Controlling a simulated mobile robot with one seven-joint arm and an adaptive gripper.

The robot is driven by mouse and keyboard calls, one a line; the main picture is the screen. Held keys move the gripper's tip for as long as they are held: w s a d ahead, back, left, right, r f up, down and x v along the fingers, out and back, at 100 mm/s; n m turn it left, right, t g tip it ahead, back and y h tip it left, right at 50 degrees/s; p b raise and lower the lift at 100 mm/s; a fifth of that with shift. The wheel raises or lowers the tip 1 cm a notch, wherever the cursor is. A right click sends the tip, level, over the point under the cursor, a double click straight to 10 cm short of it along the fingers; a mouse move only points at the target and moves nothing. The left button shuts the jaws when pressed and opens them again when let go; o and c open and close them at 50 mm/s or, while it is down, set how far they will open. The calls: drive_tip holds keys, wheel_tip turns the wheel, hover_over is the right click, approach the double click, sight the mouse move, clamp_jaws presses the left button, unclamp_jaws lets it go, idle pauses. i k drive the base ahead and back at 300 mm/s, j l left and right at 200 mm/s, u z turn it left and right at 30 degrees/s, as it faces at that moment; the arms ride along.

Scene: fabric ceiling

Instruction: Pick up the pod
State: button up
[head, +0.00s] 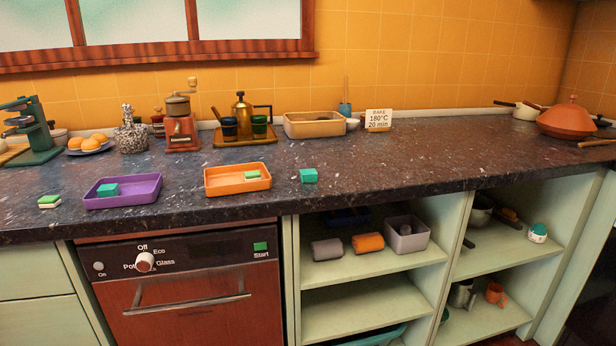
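Several small blocks could be the pod, and I cannot tell which one it is. A teal block (308,176) sits on the dark counter just right of the orange tray. Another teal block (107,190) lies in the purple tray (148,194). A green and white block (252,175) lies in the orange tray (222,188). A similar green and white block (49,201) sits on the counter left of the purple tray, near the front edge. My gripper is not in view.
A dishwasher (190,290) with a knob and a shut door is below the trays. A coffee grinder (181,125), a tray with a brass pot (241,115) and a beige bin (313,124) stand behind. The counter (420,160) is clear to the right of the teal block.

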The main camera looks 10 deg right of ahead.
sight(310, 175)
drive_tip(key=i+j+z, duration=0.15)
drive_tip(key=z, duration=0.15)
drive_tip(key=i+j+z, duration=0.15)
drive_tip(key=z, duration=0.15)
drive_tip(key=j+z, duration=0.1)
drive_tip(key=z, duration=0.95)
